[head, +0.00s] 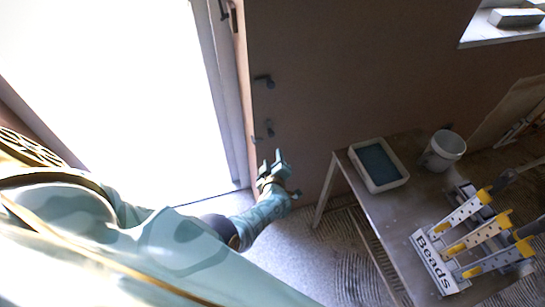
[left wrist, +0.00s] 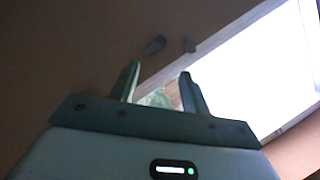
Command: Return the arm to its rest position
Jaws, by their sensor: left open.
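My left arm comes in from the left in the head view and ends in the left gripper (head: 272,160). The gripper is open and empty, in front of the brown wall and to the left of the table, apart from both. In the left wrist view its two fingers (left wrist: 160,90) stand spread with nothing held between them. My right gripper is not in either view.
A bright doorway (head: 120,90) is at the left.

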